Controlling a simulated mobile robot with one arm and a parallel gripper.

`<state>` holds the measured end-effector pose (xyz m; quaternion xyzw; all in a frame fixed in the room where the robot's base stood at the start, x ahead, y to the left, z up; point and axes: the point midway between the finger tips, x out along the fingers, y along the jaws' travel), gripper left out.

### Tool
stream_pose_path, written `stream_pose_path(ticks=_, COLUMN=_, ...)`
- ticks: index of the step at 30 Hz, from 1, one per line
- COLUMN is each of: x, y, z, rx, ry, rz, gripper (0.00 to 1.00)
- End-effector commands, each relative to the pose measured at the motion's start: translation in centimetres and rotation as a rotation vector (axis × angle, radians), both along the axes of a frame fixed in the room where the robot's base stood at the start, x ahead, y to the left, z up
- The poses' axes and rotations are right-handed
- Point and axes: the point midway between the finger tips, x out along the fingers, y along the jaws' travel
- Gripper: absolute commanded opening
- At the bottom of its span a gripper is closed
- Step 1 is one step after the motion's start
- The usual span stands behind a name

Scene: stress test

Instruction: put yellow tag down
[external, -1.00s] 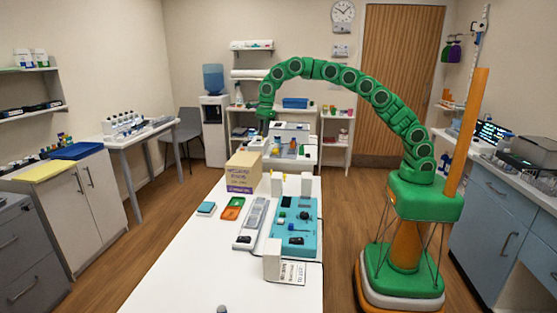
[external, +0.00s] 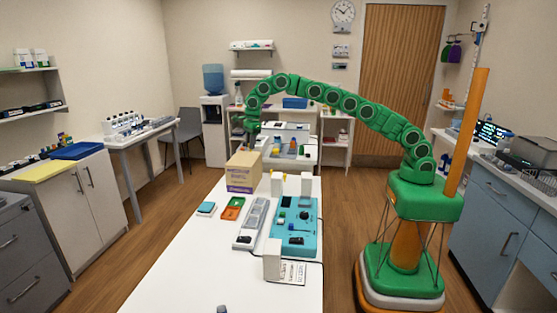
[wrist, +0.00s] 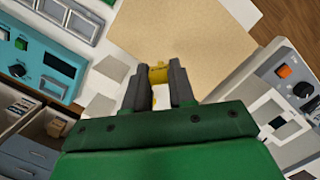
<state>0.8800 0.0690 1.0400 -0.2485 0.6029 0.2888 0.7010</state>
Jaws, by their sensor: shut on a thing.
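The yellow tag (wrist: 158,74) shows as a small yellow piece between the two dark fingertips in the wrist view. My gripper (wrist: 158,82) is shut on it, and the fingers hide part of it. The tan top of a cardboard box (wrist: 195,38) lies just beyond the fingertips in that view. In the external view the box (external: 243,175) stands on the white table (external: 190,270), and my gripper (external: 249,142) hangs low at its far upper edge. I cannot tell whether the tag touches anything. The tag cannot be made out in the external view.
A teal device panel (external: 292,230), a grey tray (external: 252,222), an orange-and-green case (external: 232,208) and white upright blocks stand on the table near the box. The table's near left part is clear. A white machine (external: 290,135) stands behind the box.

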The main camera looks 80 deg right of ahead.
Motion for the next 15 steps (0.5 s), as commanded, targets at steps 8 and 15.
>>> stream_pose_path(ticks=8, x=0.28, y=0.02, z=-0.41, rx=0.000, ry=0.001, rz=0.000, gripper=0.00)
stream_pose_path(ticks=15, x=0.77, y=0.08, z=-0.96, rx=0.001, ry=0.000, rz=0.000, gripper=0.00)
